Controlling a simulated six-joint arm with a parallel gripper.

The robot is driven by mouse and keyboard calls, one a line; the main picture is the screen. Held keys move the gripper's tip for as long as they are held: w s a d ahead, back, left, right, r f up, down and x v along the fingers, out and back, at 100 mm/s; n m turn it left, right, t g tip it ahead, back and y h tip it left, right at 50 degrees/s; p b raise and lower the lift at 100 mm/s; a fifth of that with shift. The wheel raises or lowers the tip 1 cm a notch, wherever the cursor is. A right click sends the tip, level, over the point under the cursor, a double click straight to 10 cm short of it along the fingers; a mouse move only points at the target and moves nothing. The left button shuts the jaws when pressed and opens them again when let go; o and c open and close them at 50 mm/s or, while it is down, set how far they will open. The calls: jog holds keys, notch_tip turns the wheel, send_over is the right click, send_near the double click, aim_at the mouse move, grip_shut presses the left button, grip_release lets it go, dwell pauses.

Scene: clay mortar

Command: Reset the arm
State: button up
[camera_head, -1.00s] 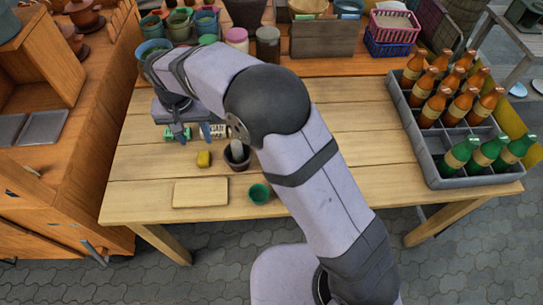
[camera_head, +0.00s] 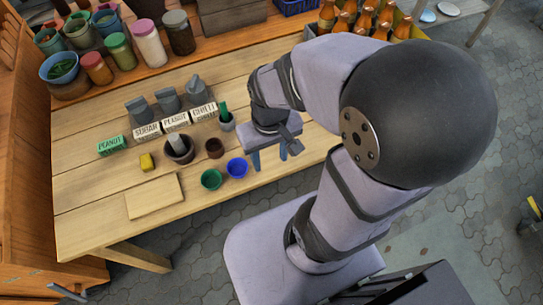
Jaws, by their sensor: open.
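My gripper (camera_head: 270,163) is open and empty, with its fingers pointing down over the right part of the wooden table (camera_head: 85,215). It is to the right of a blue cup (camera_head: 237,168) and a green cup (camera_head: 212,179). The clay mortar (camera_head: 180,154) stands further left with a grey pestle (camera_head: 176,141) in it. A small brown cup (camera_head: 214,148) is beside the mortar. A grey cup (camera_head: 227,126) with a green item in it stands behind, close to my gripper's left side. My arm hides the table's right end.
Labels marked sugar (camera_head: 147,130), peanut (camera_head: 176,122) and chili (camera_head: 204,113) stand before grey containers. Jars (camera_head: 150,43) line the back; bottles (camera_head: 360,16) stand behind my arm.

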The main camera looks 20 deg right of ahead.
jog(key=shift+s+d, duration=0.15)
jog(key=shift+s, duration=0.05)
jog(key=shift+r+p, duration=0.35)
jog(key=shift+p, duration=0.1)
